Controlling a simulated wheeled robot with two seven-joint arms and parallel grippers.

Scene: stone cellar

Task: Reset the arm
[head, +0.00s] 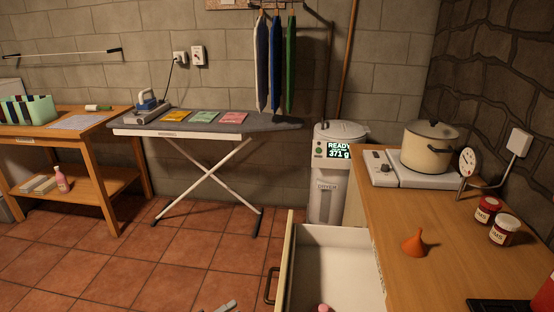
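No arm of mine can be made out clearly in the head view, and neither gripper can be identified. A small grey-white piece (220,307) shows at the bottom edge, left of the open drawer (335,248). It is cut off by the frame, and I cannot tell what it is. The drawer is pulled out below the right-hand counter (455,246). A small pink thing (323,308) shows in the drawer at the bottom edge, mostly cut off.
The counter holds an orange funnel (414,244), two jars, a pot (429,147) on a hotplate and a dial gauge (467,162). A dryer (328,178) stands behind. An ironing board (225,124) and wooden table (90,123) line the wall. The tiled floor between is mostly clear.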

